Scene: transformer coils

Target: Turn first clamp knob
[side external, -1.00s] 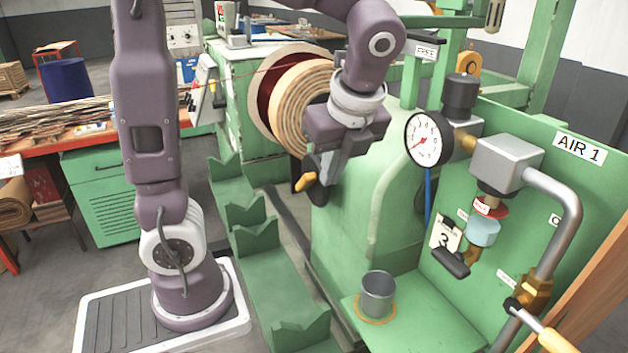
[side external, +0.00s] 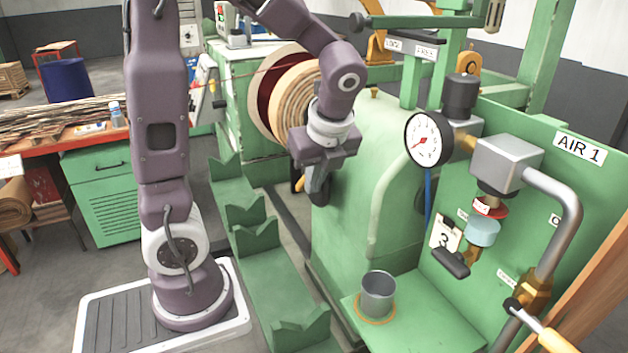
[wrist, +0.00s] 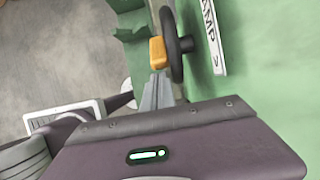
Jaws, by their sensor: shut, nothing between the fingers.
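The clamp knob is a black handwheel (wrist: 174,46) with an orange grip (wrist: 157,53), on the green housing in the wrist view. A partly visible label reading "AMP" (wrist: 212,35) is beside it. In the side view the wheel (side external: 323,188) and the orange grip (side external: 298,184) are mostly hidden behind my gripper (side external: 313,192). My gripper's fingers (wrist: 157,92) are shut and empty. In the wrist view their tips are just below the orange grip, close to the wheel; I cannot tell whether they touch it.
The green housing (side external: 372,170) rises right beside the gripper. A pressure gauge (side external: 423,140) and pipework (side external: 570,215) stand to the right. The wound coil (side external: 296,100) is behind the arm. Green V-shaped supports (side external: 262,265) lie below. A metal cup (side external: 377,293) stands on the lower ledge.

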